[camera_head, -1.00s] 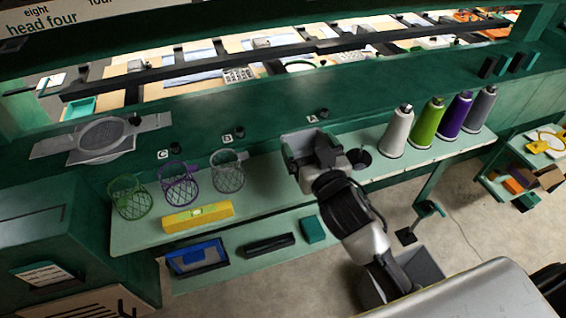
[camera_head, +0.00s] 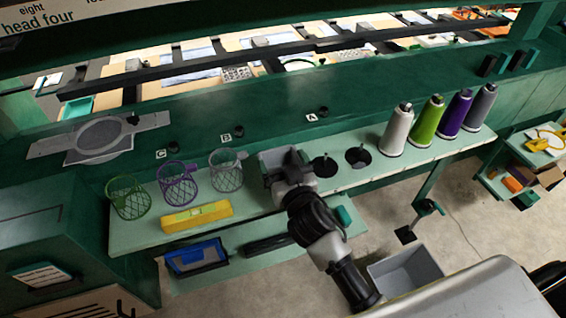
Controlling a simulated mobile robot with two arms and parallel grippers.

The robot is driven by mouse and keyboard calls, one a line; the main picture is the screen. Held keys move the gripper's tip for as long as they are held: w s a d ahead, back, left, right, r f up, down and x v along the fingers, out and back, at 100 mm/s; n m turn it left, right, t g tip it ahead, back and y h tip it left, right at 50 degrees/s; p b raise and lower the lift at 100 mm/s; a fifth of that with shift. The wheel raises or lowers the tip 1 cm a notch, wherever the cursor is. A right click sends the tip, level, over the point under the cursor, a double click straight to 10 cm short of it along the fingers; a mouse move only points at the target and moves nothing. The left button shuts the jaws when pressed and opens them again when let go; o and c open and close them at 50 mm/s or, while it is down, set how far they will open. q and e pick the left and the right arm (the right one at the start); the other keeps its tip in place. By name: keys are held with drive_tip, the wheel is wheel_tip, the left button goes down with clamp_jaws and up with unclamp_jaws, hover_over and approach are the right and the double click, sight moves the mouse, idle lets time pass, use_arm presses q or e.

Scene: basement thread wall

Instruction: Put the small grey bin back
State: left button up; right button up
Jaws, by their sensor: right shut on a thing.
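The small grey bin (camera_head: 272,158) is at the shelf, to the right of the grey wire basket. My right gripper (camera_head: 287,168) is shut on it, and the gripper and wrist hide much of its near side. I cannot tell whether the bin touches the shelf (camera_head: 365,180) or is held just above it. My left gripper is not in view.
Green, purple and grey wire baskets (camera_head: 226,172) stand left of the bin, with a yellow level (camera_head: 197,217) in front. A larger grey bin (camera_head: 412,272) sits on the floor.

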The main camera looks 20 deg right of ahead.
drive_tip(key=shift+f, duration=0.25)
drive_tip(key=o, duration=0.6)
drive_tip(key=shift+r, duration=0.25)
drive_tip(key=s+b, duration=0.2)
drive_tip(key=s, duration=0.9)
drive_tip(key=s+f+n+g, duration=0.1)
drive_tip(key=s+f+g, duration=0.2)
drive_tip(key=f, duration=0.9)
drive_tip(key=s+d+f+g, duration=0.1)
drive_tip(key=s+f+g, duration=0.2)
drive_tip(key=f, duration=1)
drive_tip(key=s+f+n+g, duration=0.1)
drive_tip(key=s+f+g, duration=0.2)
drive_tip(key=f, duration=0.9)
drive_tip(key=s+d+f+g, duration=0.2)
drive_tip(key=s+f, duration=0.3)
drive_tip(key=s, duration=0.3)
drive_tip(key=s+d+f+g, duration=0.3)
drive_tip(key=s+f, duration=0.3)
drive_tip(key=s, duration=0.1)
drive_tip(key=s+d+f+g, duration=0.2)
drive_tip(key=s+f+g, duration=0.1)
drive_tip(key=s+f, duration=0.3)
drive_tip(key=shift+s+d+h, duration=0.15)
drive_tip(key=shift+s+d, duration=0.05)
drive_tip(key=shift+s, duration=0.5)
drive_tip(key=shift+s+d+h, duration=0.15)
drive_tip(key=shift+s, duration=0.5)
